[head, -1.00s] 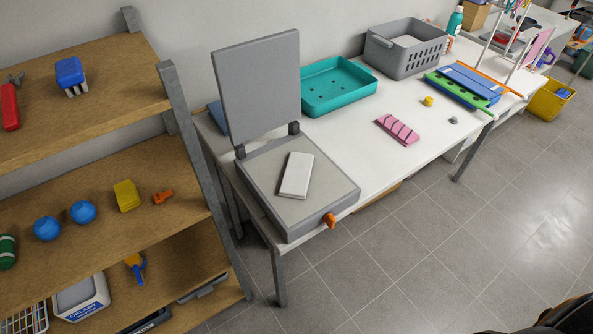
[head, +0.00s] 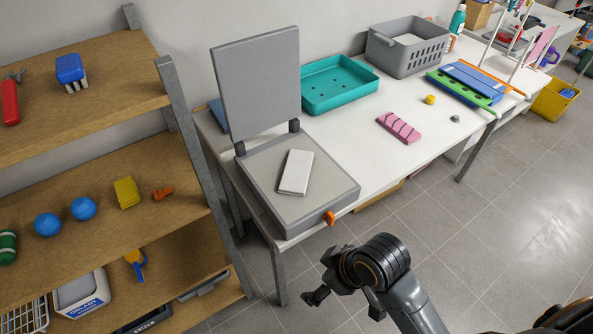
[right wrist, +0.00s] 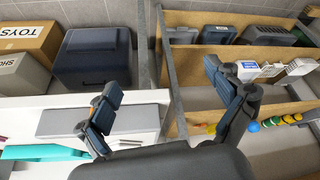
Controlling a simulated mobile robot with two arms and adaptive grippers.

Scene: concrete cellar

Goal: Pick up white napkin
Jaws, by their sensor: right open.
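The white napkin (head: 296,172) is a flat, folded rectangle. It lies on the pale inner surface of a grey, flat case (head: 322,205) whose lid (head: 257,88) stands upright, at the near left end of the white table. My right gripper (head: 342,292) is in front of the table end, lower in the picture than the case and apart from the napkin. In the right wrist view its two fingers (right wrist: 163,80) are spread wide with nothing between them. I cannot make out the napkin in that view. My left gripper is not in view.
An orange knob (head: 330,218) sticks out at the case's front corner. A wooden shelf unit (head: 150,155) is close on the left.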

